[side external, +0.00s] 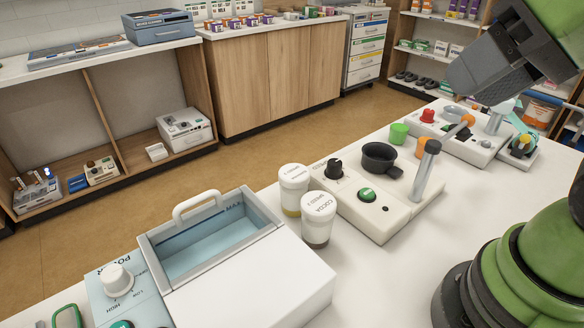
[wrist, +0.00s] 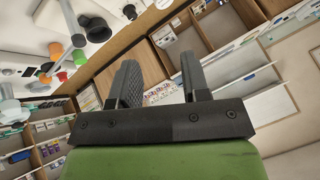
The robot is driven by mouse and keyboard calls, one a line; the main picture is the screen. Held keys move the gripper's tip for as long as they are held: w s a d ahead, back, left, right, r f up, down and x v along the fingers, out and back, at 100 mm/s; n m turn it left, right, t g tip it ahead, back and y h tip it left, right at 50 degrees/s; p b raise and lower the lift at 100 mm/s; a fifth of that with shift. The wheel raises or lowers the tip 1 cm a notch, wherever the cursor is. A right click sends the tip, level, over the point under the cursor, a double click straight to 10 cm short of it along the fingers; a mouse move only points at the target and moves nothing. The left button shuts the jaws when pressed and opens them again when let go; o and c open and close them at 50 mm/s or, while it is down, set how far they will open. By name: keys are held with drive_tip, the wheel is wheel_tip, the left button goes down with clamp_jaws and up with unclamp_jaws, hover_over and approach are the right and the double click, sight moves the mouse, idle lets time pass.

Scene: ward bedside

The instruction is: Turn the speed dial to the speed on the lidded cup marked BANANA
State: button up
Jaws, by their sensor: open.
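A lidded cup (side external: 293,190) with a white lid and yellowish contents stands left of the white mixer base; its lid print is too small to read surely. A second lidded cup (side external: 318,218), with brown contents, stands in front of it; its lid reads COCOA and a speed line. A black dial (side external: 333,168) sits on the mixer base (side external: 378,218), its pointer setting unclear. My gripper (side external: 462,88) is high at the upper right, well away from the dial and cups. In the wrist view my gripper (wrist: 158,66) is open with nothing between its fingers.
The mixer base carries a green button (side external: 367,195), a black cup holder (side external: 380,157) and a grey post (side external: 426,170). A blue-and-white bath (side external: 218,240) stands left, beside a white POWER dial (side external: 116,280). Behind are a green cup (side external: 399,133) and another device with a red knob (side external: 427,116).

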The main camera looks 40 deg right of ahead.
drive_tip(key=shift+o, duration=1.6)
drive_tip(key=shift+w, duration=0.2)
drive_tip(key=n+g+h, duration=0.2)
drive_tip(key=n+g, duration=0.5)
drive_tip(key=n, duration=0.6)
hover_over(335, 162)
wheel_tip(335, 162, down, 16)
drive_tip(key=shift+f, duration=0.25)
wheel_tip(335, 162, down, 10)
drive_tip(key=shift+r, duration=0.1)
